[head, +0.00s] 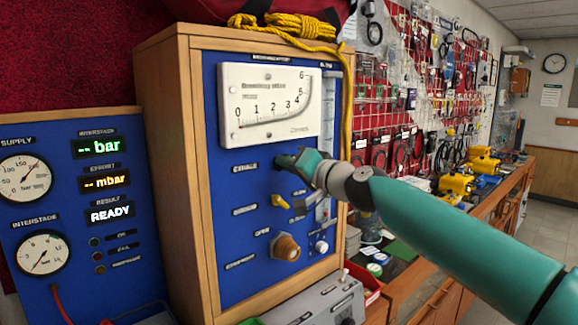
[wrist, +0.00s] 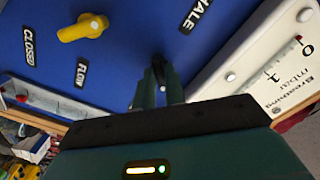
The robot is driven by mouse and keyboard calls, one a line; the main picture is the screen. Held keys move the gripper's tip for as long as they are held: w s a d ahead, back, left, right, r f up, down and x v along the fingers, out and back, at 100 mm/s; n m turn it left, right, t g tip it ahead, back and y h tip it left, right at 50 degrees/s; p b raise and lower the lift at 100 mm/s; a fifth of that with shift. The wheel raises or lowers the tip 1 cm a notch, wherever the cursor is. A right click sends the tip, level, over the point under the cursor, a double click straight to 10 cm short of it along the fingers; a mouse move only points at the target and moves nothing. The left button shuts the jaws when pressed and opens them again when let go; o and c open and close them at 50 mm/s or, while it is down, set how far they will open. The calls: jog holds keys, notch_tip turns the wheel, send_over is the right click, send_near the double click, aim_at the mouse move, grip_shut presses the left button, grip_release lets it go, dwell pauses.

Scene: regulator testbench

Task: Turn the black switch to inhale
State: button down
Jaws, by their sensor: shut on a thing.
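The blue regulator panel (head: 235,215) stands in a wooden case. The black switch (wrist: 159,66) shows in the wrist view as a small dark piece between my fingertips. My gripper (head: 290,160) is shut on it, right of the EXHALE label (head: 245,168) in the head view, where my fingers mostly hide the switch. In the wrist view my gripper (wrist: 158,85) points at the panel, and a label ending in "HALE" (wrist: 197,15) lies up and right of the switch. The switch's exact pointing direction is hard to tell.
A white pressure gauge (head: 270,103) is above. A second blue panel (head: 75,200) with dials stands left. Yellow rope (head: 345,120) hangs over the case's right edge.

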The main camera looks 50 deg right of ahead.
jog(key=shift+f, duration=0.15)
jog(key=c, duration=1.5)
grip_release()
jog(key=shift+o, duration=0.2)
jog(key=shift+s, duration=0.15)
jog(key=s+a, duration=0.1)
jog(key=s, duration=1.2)
jog(key=shift+s+a, duration=0.25)
jog(key=shift+a, duration=0.05)
